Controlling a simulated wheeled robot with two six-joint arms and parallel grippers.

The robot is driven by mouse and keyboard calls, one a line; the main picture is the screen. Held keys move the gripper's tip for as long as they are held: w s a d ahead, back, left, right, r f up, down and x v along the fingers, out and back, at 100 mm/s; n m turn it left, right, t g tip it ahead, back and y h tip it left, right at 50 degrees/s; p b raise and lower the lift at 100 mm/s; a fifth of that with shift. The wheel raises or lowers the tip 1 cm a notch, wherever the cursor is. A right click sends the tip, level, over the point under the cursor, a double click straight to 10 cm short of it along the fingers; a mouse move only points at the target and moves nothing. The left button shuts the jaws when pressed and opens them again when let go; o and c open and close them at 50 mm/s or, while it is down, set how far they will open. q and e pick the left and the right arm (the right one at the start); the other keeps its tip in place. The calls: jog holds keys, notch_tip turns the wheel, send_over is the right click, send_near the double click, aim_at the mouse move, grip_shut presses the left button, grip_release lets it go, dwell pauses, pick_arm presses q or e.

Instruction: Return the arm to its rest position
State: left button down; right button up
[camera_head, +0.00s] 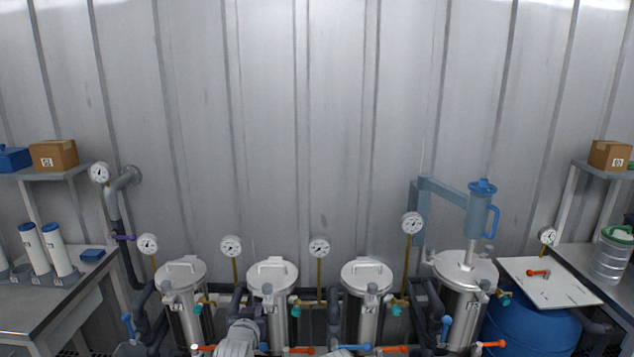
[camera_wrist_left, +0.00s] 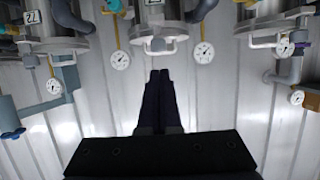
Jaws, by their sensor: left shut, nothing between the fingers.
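My left arm (camera_head: 238,340) shows as a pale grey link at the bottom edge of the head view, in front of the second vessel (camera_head: 272,278). Its fingers are hard to make out there. In the left wrist view my left gripper (camera_wrist_left: 160,75) shows two dark fingers side by side, shut with nothing between them. They point at the ribbed metal wall, with gauges and vessel parts along the top of that picture. My right gripper is in neither view.
Lidded steel vessels stand in a row with pipes, gauges (camera_head: 319,247) and coloured valve handles. A blue-handled housing (camera_head: 482,209) rises above the right vessel (camera_head: 464,270). A white board (camera_head: 548,290) lies over a blue drum (camera_head: 530,328). Benches flank both sides.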

pick_arm(q)
jog(key=s+d+f+m+g, duration=0.2)
jog(key=s+d+f+g, duration=0.5)
jog(key=s+f, duration=0.35)
jog(key=s+d+f+m+g, duration=0.1)
jog(key=s+f+g, duration=0.1)
jog(key=s, duration=0.4)
jog(key=s+d+f+g+y, duration=0.1)
jog(key=s+f+g, duration=0.1)
jog(key=s+g, duration=0.3)
jog(key=shift+s+d+m, duration=0.25)
jog(key=shift+s+m, duration=0.15)
jog(key=shift+s, duration=0.8)
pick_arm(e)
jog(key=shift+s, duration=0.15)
pick_arm(q)
jog(key=c, duration=1.6)
grip_release()
